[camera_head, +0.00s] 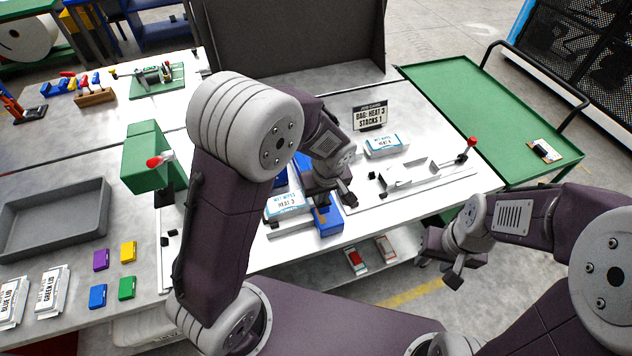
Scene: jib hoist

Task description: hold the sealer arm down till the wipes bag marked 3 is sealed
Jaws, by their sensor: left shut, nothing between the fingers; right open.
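The wipes bag marked HEAT 3 (287,205) is white and blue and lies flat on the bench, left of my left gripper. A blue device (330,222), which looks like the sealer, stands beside the bag, partly hidden by my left gripper and arm. My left gripper (324,205) is shut and empty, pointing down at the blue device; whether it touches is hard to tell. The sealer arm cannot be made out clearly. My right gripper (455,268) is open and empty, beyond the bench's front edge.
A job card (370,116) reads BAG: HEAT 3, STACKS 1. Another wipes bag (385,146) lies near a white fixture with a red-knobbed lever (471,143). A green cart (480,115) stands at right. A grey tray (50,222), coloured blocks and a green press (146,160) are at left.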

